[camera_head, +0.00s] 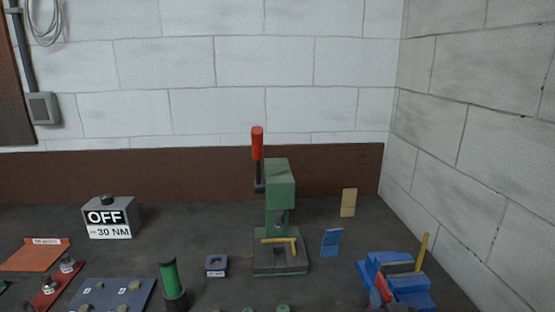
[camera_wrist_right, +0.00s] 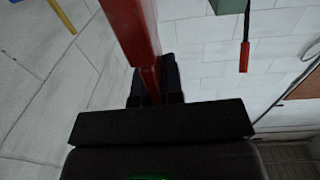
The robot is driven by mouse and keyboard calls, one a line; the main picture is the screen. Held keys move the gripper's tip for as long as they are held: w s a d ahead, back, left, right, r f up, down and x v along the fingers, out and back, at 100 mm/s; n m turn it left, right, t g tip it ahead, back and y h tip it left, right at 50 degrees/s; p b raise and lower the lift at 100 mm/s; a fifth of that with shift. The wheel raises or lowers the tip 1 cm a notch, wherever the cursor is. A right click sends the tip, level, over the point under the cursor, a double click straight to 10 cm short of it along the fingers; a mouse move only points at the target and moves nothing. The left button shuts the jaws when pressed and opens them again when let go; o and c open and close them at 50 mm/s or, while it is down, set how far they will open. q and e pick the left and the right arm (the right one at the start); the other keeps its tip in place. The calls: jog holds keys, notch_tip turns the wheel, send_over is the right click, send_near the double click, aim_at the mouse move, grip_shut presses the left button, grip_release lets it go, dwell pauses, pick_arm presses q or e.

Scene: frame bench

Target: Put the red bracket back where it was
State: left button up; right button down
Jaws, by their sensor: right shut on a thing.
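My right gripper (camera_wrist_right: 156,85) shows in the right wrist view, its dark fingers shut on the red bracket (camera_wrist_right: 131,30). The bracket is a long red bar that reaches from the fingers past the top edge of that view. In the head view a short red piece, which looks like the same bracket (camera_head: 384,289), shows at the bottom right in front of the blue vise (camera_head: 409,284). Whether it touches the vise I cannot tell. The gripper itself is barely visible or hidden there. My left gripper is in neither view.
A green press (camera_head: 280,188) with a red handle stands mid-bench. A blue angled piece (camera_head: 332,241) and a tan block (camera_head: 348,202) are right of it. A red plate with bolts (camera_head: 52,288), an orange plate (camera_head: 35,256) and a blue plate (camera_head: 112,294) lie left. A wall bounds the right.

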jog(key=shift+s+d+f, duration=0.25)
jog(key=shift+s+f, duration=0.2)
jog(key=shift+f, duration=0.25)
jog(key=shift+s+d+f, duration=0.2)
jog(key=shift+s+f, duration=0.2)
jog(key=shift+f, duration=0.25)
